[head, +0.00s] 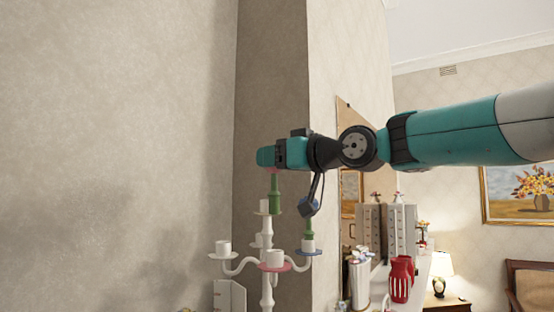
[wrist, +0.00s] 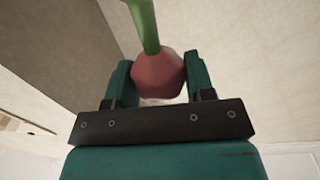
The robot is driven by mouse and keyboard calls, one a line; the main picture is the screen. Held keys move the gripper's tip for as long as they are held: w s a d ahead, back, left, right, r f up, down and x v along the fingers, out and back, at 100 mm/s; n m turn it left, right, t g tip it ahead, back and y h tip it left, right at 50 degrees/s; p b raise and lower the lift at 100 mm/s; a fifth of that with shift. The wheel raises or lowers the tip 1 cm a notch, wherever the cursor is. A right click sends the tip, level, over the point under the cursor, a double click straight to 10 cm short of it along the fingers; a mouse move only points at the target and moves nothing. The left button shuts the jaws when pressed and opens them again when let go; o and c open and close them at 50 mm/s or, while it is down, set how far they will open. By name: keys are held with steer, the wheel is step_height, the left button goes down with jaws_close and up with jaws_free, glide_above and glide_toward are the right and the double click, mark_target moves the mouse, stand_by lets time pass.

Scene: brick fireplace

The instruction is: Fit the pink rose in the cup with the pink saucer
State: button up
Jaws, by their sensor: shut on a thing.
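My gripper (head: 268,156) is shut on the pink rose, whose pink head (wrist: 158,75) sits between the two fingers in the wrist view. In the head view its green stem (head: 275,190) hangs straight down from the jaws. The stem's lower end overlaps the candelabra's (head: 268,288) upper cup (head: 264,206) in the picture; I cannot tell whether they touch. The white cup (head: 275,256) with the pink saucer (head: 274,267) is on the front arm, lower and almost straight below the stem in the picture. That cup looks empty.
A left cup (head: 222,247) looks empty. A red vase (head: 401,279) stands at right. A wall is close behind; open air lies left.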

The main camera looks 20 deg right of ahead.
mark_target(277, 205)
steer(key=shift+s+f+b, duration=0.1)
steer(key=shift+f+b, duration=0.05)
steer(key=shift+b, duration=0.25)
step_height(277, 205, down, 6)
steer(key=b, duration=0.5)
steer(key=shift+r+b, duration=0.2)
steer(key=shift+b, duration=0.15)
steer(key=shift+b, duration=0.55)
stand_by(1.1)
steer(key=shift+f+b, duration=1.8)
steer(key=shift+b, duration=0.15)
steer(key=o, duration=1)
steer(key=shift+r, duration=0.1)
steer(key=b+v, duration=0.5)
steer(key=v, duration=1.2)
steer(key=shift+s+b, duration=0.25)
steer(key=shift+b, duration=0.15)
steer(key=shift+d, duration=0.1)
